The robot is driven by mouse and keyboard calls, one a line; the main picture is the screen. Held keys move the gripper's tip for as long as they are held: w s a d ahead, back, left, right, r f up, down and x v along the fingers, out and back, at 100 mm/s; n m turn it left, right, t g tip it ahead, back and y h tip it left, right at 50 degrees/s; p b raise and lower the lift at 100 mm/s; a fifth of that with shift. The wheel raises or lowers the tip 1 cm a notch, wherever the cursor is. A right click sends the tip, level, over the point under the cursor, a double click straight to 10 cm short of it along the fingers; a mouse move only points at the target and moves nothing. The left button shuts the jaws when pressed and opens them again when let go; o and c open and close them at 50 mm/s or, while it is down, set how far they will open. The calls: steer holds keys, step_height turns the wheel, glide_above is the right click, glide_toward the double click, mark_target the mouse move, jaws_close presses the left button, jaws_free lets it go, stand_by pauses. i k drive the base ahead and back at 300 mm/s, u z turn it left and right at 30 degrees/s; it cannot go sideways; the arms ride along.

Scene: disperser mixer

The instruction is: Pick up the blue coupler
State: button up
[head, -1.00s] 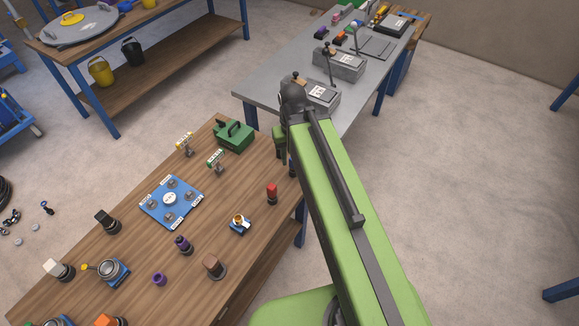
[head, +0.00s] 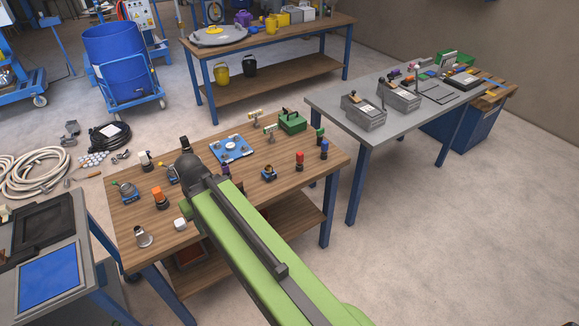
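A small upright piece with a blue upper part and dark base, which looks like the blue coupler (head: 324,149), stands near the right end of the wooden workbench (head: 262,210). A red-topped piece (head: 299,160) stands to its left and a green-topped piece (head: 320,134) just behind it. My green arm reaches up from the bottom of the picture, its dark joint over the left-middle of the bench, well left of the blue piece. My gripper's fingers do not show; the arm hides that area, and nothing held is visible.
A blue plate (head: 231,149) and a green case (head: 293,121) lie towards the back of the bench. Several other small pieces stand on its left half. A grey table (head: 350,135) with grey boxes is at the right. Open floor (head: 420,240) lies at the front right.

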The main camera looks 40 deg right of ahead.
mark_target(324, 144)
steer(key=z, duration=0.05)
steer(key=i, duration=1.1)
steer(key=u, duration=0.45)
steer(key=k, duration=0.85)
steer(key=z, duration=0.15)
steer(key=i, duration=0.85)
steer(key=u, duration=0.05)
